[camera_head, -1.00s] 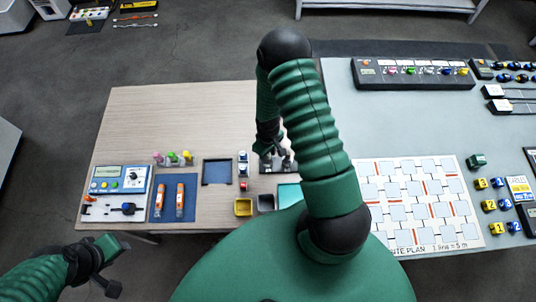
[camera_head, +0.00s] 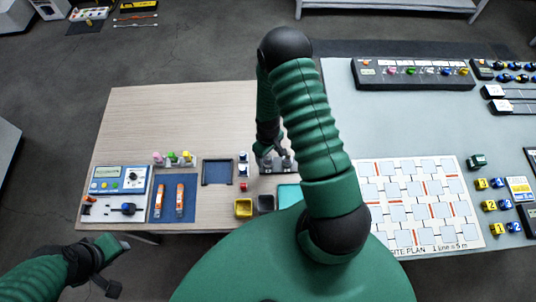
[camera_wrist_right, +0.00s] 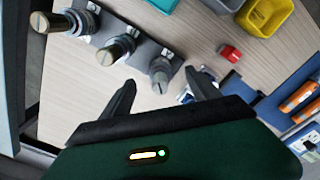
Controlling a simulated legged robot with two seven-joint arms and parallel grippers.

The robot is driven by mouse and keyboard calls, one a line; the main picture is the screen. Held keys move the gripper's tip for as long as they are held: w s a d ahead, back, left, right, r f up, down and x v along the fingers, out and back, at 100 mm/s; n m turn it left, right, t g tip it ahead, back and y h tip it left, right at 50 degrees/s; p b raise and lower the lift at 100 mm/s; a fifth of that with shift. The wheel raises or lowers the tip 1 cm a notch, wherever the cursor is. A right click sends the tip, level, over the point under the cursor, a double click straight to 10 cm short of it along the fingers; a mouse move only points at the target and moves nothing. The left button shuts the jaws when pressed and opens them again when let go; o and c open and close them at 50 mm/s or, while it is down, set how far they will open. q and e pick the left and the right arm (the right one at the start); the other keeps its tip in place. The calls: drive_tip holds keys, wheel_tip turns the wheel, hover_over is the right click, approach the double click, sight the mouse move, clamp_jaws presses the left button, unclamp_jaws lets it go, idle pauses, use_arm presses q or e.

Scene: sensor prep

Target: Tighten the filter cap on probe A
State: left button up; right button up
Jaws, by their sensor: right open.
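Several metal probes stand in a dark rack, seen at the middle of the table in the head view. In the right wrist view, two have brass-coloured tops, one at the far left (camera_wrist_right: 42,22) and one in the middle (camera_wrist_right: 112,52). A third has a slotted grey top (camera_wrist_right: 159,85). I cannot read which is probe A. My right gripper (camera_head: 264,152) is over the rack; in its wrist view (camera_wrist_right: 164,90) its fingers are open and empty, with the grey-topped probe showing between them. My left gripper (camera_head: 119,268) is at the lower left, off the table, apparently open and empty.
An instrument panel (camera_head: 118,181) and a blue mat (camera_head: 161,205) with orange tools lie left. The wooden table's back is clear.

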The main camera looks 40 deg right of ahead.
drive_tip(key=shift+r+p, duration=0.55)
drive_tip(key=shift+r, duration=0.1)
wheel_tip(320, 180, up, 6)
drive_tip(key=p, duration=0.5)
idle(0.3)
drive_tip(key=shift+w+a+b, duration=0.1)
drive_tip(key=shift+w+b, duration=0.05)
drive_tip(key=shift+b, duration=0.25)
drive_tip(key=s+a+r+m+t+b, duration=0.1)
drive_tip(key=s+a+r+b, duration=0.3)
drive_tip(key=a+r+b, duration=0.6)
wheel_tip(320, 180, up, 3)
drive_tip(key=shift+a+f+t, duration=0.15)
drive_tip(key=shift+a+t, duration=0.65)
drive_tip(key=shift+a, duration=0.45)
